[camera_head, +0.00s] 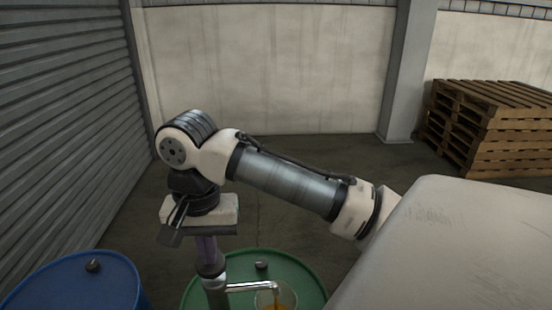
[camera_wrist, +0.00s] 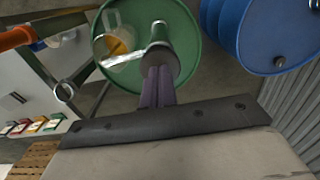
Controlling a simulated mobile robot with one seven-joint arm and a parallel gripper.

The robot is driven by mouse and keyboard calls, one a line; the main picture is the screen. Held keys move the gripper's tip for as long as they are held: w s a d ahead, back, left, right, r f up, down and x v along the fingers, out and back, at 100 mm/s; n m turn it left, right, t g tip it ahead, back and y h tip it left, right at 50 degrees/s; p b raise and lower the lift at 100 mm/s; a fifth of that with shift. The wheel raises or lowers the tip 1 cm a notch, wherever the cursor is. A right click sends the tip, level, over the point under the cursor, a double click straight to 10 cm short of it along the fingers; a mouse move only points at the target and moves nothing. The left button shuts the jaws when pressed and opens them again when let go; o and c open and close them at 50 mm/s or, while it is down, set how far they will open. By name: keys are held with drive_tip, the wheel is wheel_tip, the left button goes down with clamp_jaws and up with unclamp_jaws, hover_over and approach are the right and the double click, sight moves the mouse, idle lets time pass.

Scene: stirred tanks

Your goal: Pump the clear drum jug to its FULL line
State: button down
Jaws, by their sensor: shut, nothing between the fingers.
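A silver drum pump stands on the green drum (camera_head: 312,278), with its head (camera_head: 213,270) beneath my gripper (camera_head: 209,262) and its spout (camera_head: 252,287) reaching right.
A blue drum (camera_head: 70,280) stands left of the green one, near the ribbed shutter (camera_head: 60,130). Wooden pallets (camera_head: 488,125) are stacked at the far right. The wrist view shows an orange cylinder (camera_wrist: 16,38) and several small coloured containers (camera_wrist: 35,125) at left. Floor behind the drums is clear.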

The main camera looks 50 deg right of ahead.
drive_tip(key=shift+f+b, duration=0.45)
drive_tip(key=shift+f, duration=0.55)
wheel_tip(320, 180, up, 8)
drive_tip(key=p, duration=0.7)
drive_tip(key=shift+p, duration=0.3)
drive_tip(key=shift+f, duration=0.1)
drive_tip(key=shift+f, duration=0.2)
drive_tip(key=shift+f+b, duration=2.3)
drive_tip(key=shift+f, duration=1.4)
drive_tip(key=shift+r, duration=0.15)
wheel_tip(320, 180, up, 8)
drive_tip(key=p, duration=0.8)
drive_tip(key=shift+f, duration=0.25)
